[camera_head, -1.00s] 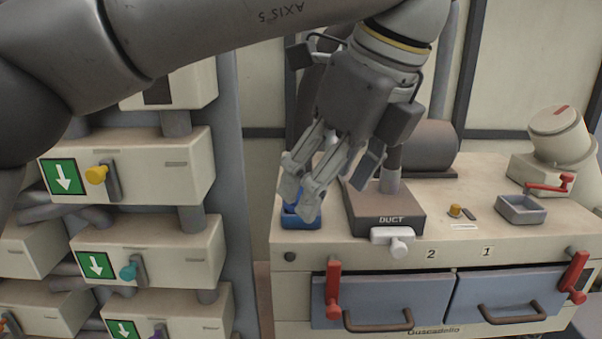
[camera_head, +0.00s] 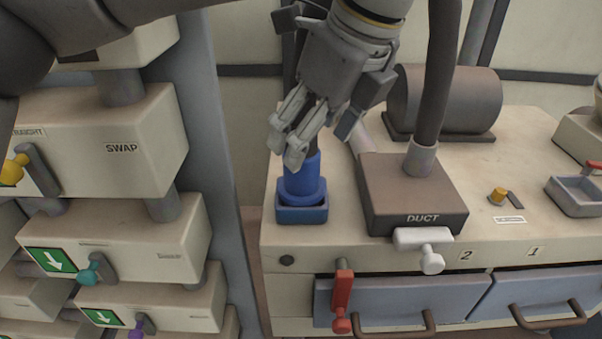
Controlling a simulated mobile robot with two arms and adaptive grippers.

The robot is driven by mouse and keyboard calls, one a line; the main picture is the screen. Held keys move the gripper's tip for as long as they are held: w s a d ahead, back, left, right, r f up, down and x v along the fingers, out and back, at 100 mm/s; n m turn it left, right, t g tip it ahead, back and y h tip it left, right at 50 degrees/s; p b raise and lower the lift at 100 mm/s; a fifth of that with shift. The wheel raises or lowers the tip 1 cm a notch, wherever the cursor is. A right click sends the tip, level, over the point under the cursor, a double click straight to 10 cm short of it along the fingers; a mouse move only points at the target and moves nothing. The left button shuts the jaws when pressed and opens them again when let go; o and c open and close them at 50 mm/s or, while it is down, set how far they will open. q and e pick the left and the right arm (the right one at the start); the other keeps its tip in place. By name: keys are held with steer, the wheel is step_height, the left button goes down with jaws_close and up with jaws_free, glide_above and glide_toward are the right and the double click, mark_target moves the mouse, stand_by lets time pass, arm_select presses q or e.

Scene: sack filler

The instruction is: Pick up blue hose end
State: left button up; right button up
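The blue hose end (camera_head: 303,178) is a blue cylinder with a wider collar. It stands upright in a square blue holder (camera_head: 302,212) at the left edge of the machine top. A dark hose rises from it and passes behind my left gripper. My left gripper (camera_head: 288,152) comes in from above, fingers pointing down and left. My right gripper is out of view.
A brown DUCT box (camera_head: 412,195) with a dark upright pipe stands right of the holder. A dark horizontal cylinder (camera_head: 445,98) lies behind it. Valve boxes (camera_head: 110,140) and a grey post crowd the left side.

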arm_select(q)
steer(key=shift+w+a+f, duration=0.15)
steer(key=shift+w+f, duration=0.05)
steer(key=shift+w+a+f+p, duration=0.2)
steer(key=shift+w+f+p, duration=0.4)
steer(key=shift+p, duration=0.4)
steer(key=p+x, duration=0.1)
steer(key=x, duration=0.2)
steer(key=shift+a+f, duration=0.1)
steer(key=shift+f, duration=0.1)
steer(key=shift+c, duration=1)
steer(key=c, duration=1)
jaws_close()
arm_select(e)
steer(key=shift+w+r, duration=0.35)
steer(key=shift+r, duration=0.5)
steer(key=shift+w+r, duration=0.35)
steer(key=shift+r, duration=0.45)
